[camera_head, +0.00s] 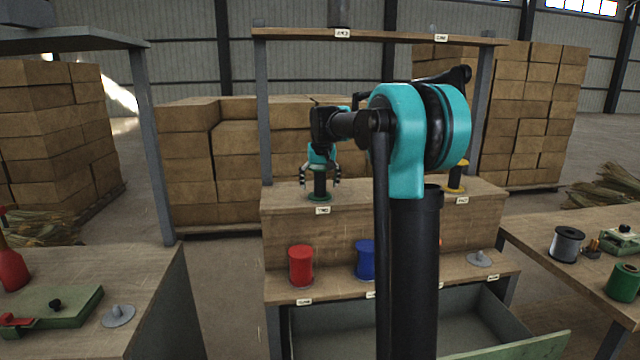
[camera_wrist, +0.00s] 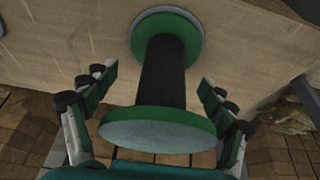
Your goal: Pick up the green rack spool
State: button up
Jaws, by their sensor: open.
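The green rack spool (camera_head: 319,195) stands upright on the upper shelf of the wooden rack, with a green base flange and a dark core. In the wrist view its dark core (camera_wrist: 163,72) and near green flange (camera_wrist: 158,130) lie between the fingers. My gripper (camera_head: 320,177) is open around the spool's upper part from above, one finger on each side. In the wrist view the fingers (camera_wrist: 158,92) are apart from the core, with a gap on both sides. My gripper covers the spool's top in the head view.
A yellow spool (camera_head: 456,177) stands at the right of the same shelf. A red spool (camera_head: 301,266) and a partly hidden blue spool (camera_head: 365,260) stand on the lower shelf. An open drawer (camera_head: 350,332) is below. Side tables (camera_head: 75,262) flank the rack.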

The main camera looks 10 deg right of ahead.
jog(key=shift+f, duration=0.2)
jog(key=c, duration=1.4)
jog(key=shift+o, duration=0.2)
